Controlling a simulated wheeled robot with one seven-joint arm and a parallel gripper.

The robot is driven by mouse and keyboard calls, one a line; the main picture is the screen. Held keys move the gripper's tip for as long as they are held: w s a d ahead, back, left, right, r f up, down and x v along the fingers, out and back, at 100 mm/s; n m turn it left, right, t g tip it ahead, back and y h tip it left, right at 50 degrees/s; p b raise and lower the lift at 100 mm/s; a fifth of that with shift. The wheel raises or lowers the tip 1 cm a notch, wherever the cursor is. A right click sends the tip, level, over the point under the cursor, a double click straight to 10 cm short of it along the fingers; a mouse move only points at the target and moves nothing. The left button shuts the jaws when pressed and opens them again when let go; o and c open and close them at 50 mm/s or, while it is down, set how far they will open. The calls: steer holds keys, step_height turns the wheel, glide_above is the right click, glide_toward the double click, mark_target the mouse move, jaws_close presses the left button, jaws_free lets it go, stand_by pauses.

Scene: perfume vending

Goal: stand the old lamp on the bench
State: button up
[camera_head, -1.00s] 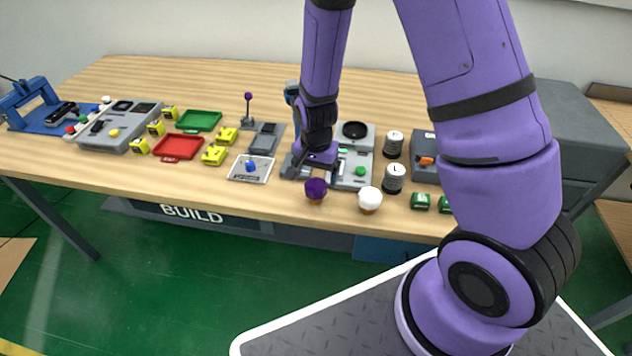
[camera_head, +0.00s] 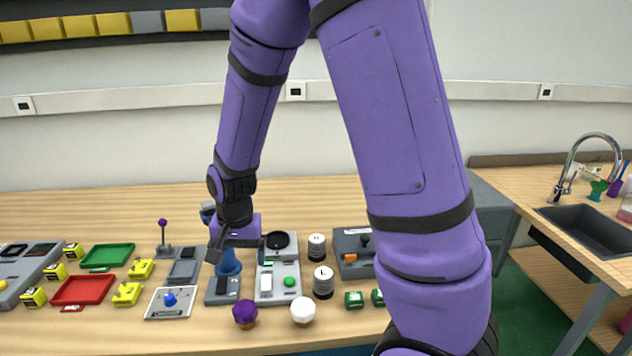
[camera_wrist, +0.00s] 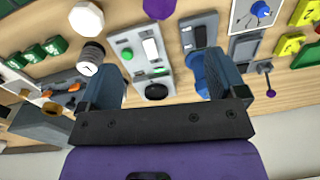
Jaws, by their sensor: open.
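Two bulb-shaped lamps stand at the front of the bench (camera_head: 130,338): a purple one (camera_head: 245,313) and a white one (camera_head: 302,310). I cannot tell which is the old lamp. In the wrist view the purple lamp (camera_wrist: 159,8) is at the top middle and the white lamp (camera_wrist: 86,18) at the top left. My gripper (camera_head: 238,252) is behind the lamps, low over the grey devices. Its fingers (camera_wrist: 162,88) are apart with no lamp between them.
Green (camera_head: 107,255) and red (camera_head: 84,290) trays and yellow pieces lie to the left. A sink (camera_head: 588,230) is at the far right. Little bare bench shows between the devices.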

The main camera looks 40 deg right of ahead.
steer(key=s+d+r+n+t, duration=0.15)
steer(key=s+r, duration=0.25)
steer(key=r, duration=0.4)
steer(key=s+d+r+n+t, duration=0.15)
steer(key=s+r, duration=0.25)
steer(key=r, duration=0.4)
steer(key=s+d+r+n+t, duration=0.1)
steer(key=s+d+r+n, duration=0.2)
steer(key=s+r, duration=0.5)
steer(key=s+n, duration=0.1)
steer(key=s, duration=0.3)
steer(key=shift+s+r+n+t, duration=0.25)
steer(key=shift+r+n+t, duration=0.05)
